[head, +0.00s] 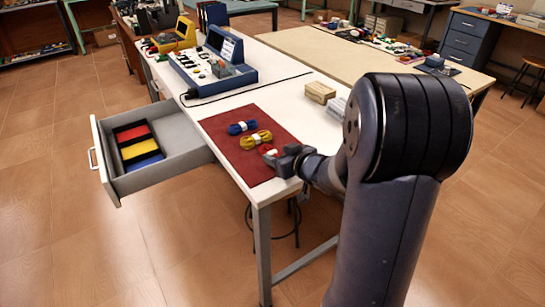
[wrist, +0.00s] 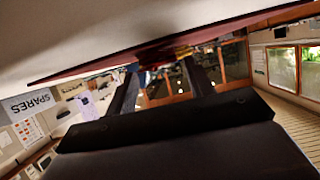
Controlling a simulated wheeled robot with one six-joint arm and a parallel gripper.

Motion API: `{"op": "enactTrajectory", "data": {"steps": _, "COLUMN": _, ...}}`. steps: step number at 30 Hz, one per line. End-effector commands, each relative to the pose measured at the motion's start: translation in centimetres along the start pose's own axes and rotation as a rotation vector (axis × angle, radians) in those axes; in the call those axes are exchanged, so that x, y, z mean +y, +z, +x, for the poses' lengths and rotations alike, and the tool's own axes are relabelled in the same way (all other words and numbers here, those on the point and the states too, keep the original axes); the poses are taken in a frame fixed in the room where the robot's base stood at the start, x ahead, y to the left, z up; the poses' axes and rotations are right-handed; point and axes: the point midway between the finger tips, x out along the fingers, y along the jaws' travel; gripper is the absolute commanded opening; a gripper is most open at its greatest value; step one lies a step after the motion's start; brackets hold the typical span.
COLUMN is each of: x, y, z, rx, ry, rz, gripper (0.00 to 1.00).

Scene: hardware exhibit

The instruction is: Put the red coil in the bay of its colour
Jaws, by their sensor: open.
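The red coil (head: 268,151) lies near the right edge of the red mat, mostly hidden by my gripper; a little red and white shows. My gripper (head: 275,157) is open and low over the mat's near right part, right beside the coil. In the wrist view the two fingers of my gripper (wrist: 160,80) are spread, with a dark red shape beyond them that is too dark to make out. The open drawer (head: 186,137) at the left holds a red bay (head: 132,132), a yellow bay (head: 137,149) and a blue bay (head: 148,163).
A yellow coil (head: 256,139) and a blue coil (head: 241,127) lie on the red mat (head: 222,152), just beyond the red one. A blue instrument panel (head: 214,65) stands further back on the white table. Wooden blocks (head: 320,92) lie at the right.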

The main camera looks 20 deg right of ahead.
Motion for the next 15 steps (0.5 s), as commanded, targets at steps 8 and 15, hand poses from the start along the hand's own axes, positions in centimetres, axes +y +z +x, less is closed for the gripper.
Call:
{"op": "enactTrajectory", "data": {"steps": 8, "x": 0.0, "y": -0.1, "z": 3.0, "rx": 0.000, "ry": 0.000, "rz": 0.000, "gripper": 0.51}}
{"op": "enactTrajectory", "data": {"steps": 15, "x": 0.0, "y": -0.1, "z": 3.0, "rx": 0.000, "ry": 0.000, "rz": 0.000, "gripper": 0.48}}
